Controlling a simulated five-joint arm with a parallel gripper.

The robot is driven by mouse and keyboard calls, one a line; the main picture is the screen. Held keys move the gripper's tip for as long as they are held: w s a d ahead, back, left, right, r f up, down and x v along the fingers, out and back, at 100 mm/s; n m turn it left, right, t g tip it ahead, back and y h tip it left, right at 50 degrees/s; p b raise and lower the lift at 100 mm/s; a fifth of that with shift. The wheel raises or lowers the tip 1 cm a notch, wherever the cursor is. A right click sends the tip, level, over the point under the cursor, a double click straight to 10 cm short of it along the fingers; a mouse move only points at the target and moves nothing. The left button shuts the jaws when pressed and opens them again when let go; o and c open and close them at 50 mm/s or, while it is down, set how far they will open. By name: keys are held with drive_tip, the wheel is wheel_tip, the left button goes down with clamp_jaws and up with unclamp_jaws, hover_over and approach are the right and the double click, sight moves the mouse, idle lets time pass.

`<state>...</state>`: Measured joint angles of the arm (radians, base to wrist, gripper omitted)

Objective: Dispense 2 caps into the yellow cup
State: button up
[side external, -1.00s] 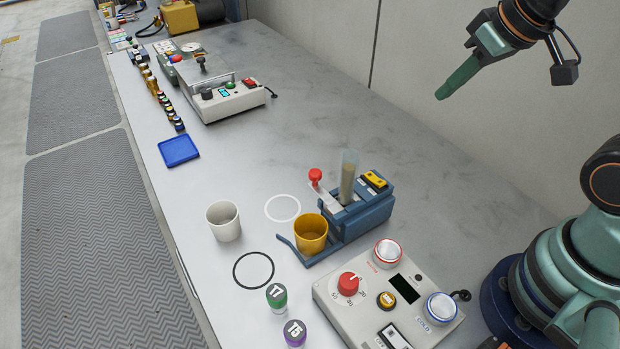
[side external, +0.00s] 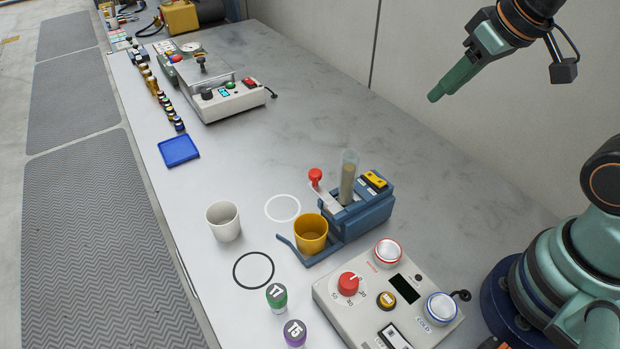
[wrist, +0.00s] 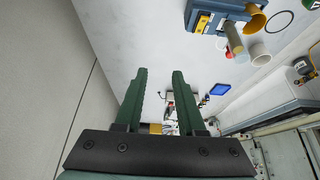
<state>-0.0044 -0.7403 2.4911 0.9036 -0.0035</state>
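The yellow cup (side external: 311,235) stands upright at the front of the blue dispenser (side external: 366,216), by its low blue arm. No cap can be made out inside it. The dispenser has a clear upright tube (side external: 348,172) with a tan stack in it, a red knob (side external: 315,176) on a pale lever, and a yellow top label. My gripper (side external: 435,97) is in the air, up and right of the dispenser, touching nothing. In the wrist view, its two green fingers (wrist: 158,74) are apart and empty. The yellow cup (wrist: 257,18) and dispenser (wrist: 208,20) show there at the top right.
A control box (side external: 385,300) with a red dial and two vials (side external: 277,296) are in front. A blue tray (side external: 179,150) and a machine (side external: 222,95) lie farther back.

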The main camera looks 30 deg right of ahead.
drive_tip(key=shift+o, duration=0.8)
drive_tip(key=w+a+n+g, duration=0.3)
drive_tip(key=w+a+n, duration=0.2)
drive_tip(key=a, duration=0.4)
drive_tip(key=shift+w+a+r+y, duration=0.2)
drive_tip(key=shift+w+r+y, duration=0.15)
drive_tip(key=shift+w, duration=0.4)
drive_tip(key=n+g, duration=0.3)
drive_tip(key=n, duration=0.1)
approach(315, 172)
drive_tip(key=f, duration=0.8)
drive_tip(key=shift+s+a+f, duration=0.15)
drive_tip(key=shift+a+f, duration=0.1)
clamp_jaws()
drive_tip(key=shift+r, duration=0.1)
